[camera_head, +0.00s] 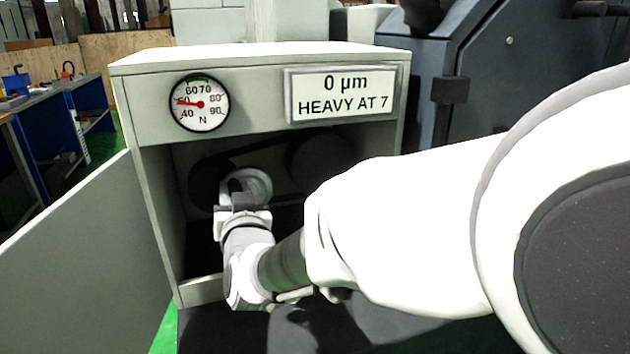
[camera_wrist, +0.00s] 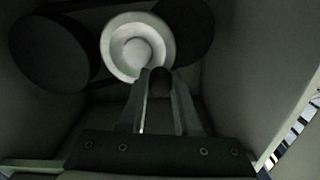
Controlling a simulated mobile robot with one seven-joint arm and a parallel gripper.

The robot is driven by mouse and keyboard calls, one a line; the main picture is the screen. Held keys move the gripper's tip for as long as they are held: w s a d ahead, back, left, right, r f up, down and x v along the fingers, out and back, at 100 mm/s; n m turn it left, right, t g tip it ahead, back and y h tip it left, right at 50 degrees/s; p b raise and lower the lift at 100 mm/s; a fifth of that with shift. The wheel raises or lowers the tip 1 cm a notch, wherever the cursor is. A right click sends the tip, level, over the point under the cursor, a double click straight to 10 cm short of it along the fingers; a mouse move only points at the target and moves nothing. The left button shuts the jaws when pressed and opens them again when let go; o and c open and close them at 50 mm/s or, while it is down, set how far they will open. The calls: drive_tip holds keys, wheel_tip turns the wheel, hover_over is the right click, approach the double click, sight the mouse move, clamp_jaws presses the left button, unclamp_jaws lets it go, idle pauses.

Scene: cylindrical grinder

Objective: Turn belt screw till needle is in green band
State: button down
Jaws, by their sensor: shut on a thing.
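The round gauge (camera_head: 200,103) is on the cabinet's front panel, upper left. Its red needle points left, near 50, below the green band (camera_head: 199,80) at the top of the dial around 60 to 70. My gripper (camera_head: 242,203) reaches into the open cabinet. In the wrist view my gripper (camera_wrist: 160,80) is shut on a small dark round knob (camera_wrist: 160,84), which looks like the belt screw. Its fingers hide the knob's sides. A pale round disc (camera_wrist: 113,44) is just beyond the fingertips; in the head view it shows as a pale ring (camera_head: 262,184).
A sign (camera_head: 345,94) reads "0 µm HEAVY AT 7". Dark pulleys and a belt (camera_wrist: 48,55) lie behind the pale disc. Cabinet walls (camera_wrist: 262,70) enclose my gripper. An open door panel (camera_head: 75,245) stands at left. My arm fills the right side.

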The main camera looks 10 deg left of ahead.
drive_tip(key=m+b, duration=0.3)
drive_tip(key=shift+w+d+r+b, duration=0.15)
drive_tip(key=shift+w+d+b, duration=0.15)
drive_tip(key=shift+d, duration=0.1)
drive_tip(key=m+b, duration=0.2)
drive_tip(key=d+m+b, duration=0.1)
drive_tip(key=shift+w+r+m, duration=0.15)
drive_tip(key=shift+r+m, duration=0.15)
drive_tip(key=shift+r, duration=0.15)
drive_tip(key=c, duration=0.6)
unclamp_jaws()
drive_tip(key=p+v, duration=0.2)
drive_tip(key=v, duration=1.5)
idle(0.3)
